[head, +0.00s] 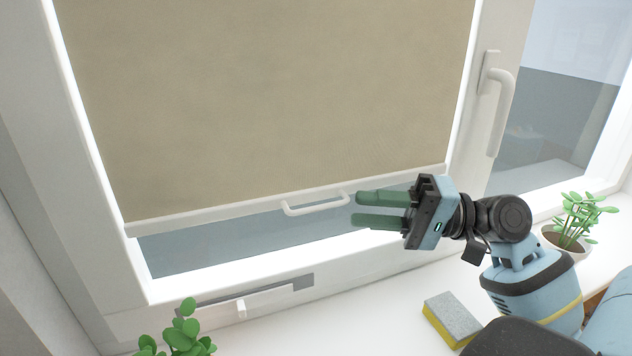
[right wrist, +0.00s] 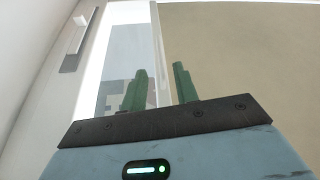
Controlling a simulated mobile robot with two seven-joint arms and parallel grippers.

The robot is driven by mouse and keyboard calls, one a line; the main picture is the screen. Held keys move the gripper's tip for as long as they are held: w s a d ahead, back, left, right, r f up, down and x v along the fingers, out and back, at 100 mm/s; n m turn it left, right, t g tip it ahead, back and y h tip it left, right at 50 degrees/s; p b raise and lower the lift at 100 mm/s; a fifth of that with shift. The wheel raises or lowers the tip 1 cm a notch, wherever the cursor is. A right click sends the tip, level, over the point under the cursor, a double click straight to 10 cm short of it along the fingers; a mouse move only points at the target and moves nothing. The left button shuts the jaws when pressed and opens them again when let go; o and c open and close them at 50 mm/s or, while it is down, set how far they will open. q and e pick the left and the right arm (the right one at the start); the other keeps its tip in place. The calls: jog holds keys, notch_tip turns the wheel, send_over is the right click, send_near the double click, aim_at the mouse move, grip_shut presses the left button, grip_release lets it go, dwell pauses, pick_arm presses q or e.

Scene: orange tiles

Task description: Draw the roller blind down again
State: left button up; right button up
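The beige roller blind (head: 270,100) hangs over most of the window pane. Its white bottom bar (head: 230,213) sits a little above the lower window frame, with a strip of glass showing below. A white pull handle (head: 315,206) hangs from the bar. My right gripper (head: 356,208) is just right of the handle, its two green fingers parted with nothing seen between them. In the right wrist view, the gripper (right wrist: 160,70) points along the bar, with the blind (right wrist: 240,50) on the right; I cannot make out the handle there. My left gripper is not in view.
A white window handle (head: 499,105) is on the frame at right. A grey plate with a white slider (head: 241,308) is on the lower frame. A sponge (head: 452,318), a potted plant (head: 572,235) and another plant (head: 182,335) stand along the white sill.

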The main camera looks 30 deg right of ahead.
aim_at(320, 205)
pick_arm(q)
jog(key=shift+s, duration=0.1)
pick_arm(e)
jog(key=shift+s+a, duration=0.15)
jog(key=shift+s, duration=0.05)
